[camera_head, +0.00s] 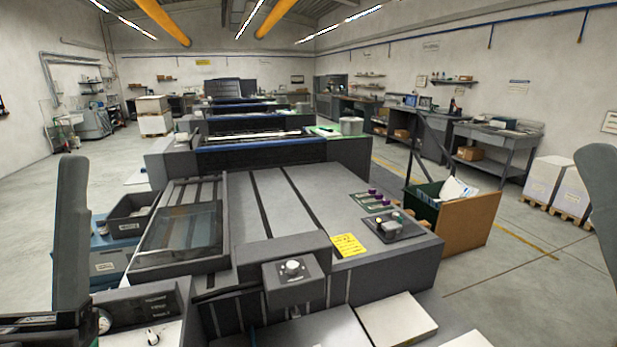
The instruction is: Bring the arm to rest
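A grey upright link of my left arm (72,230) stands at the left edge of the head view. A grey link of my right arm (600,185) shows at the right edge, cut off by the frame. I see no gripper fingers of either arm, so what they hold, if anything, is hidden. Both visible links are apart from the grey press table (300,205) in the middle.
Small purple-topped units (376,200) lie on the table's right side, near a yellow sheet (347,245) and a control panel (396,226). A glass-topped frame (180,230) and a dark bin (131,214) are at left. A green bin (428,203) stands at right.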

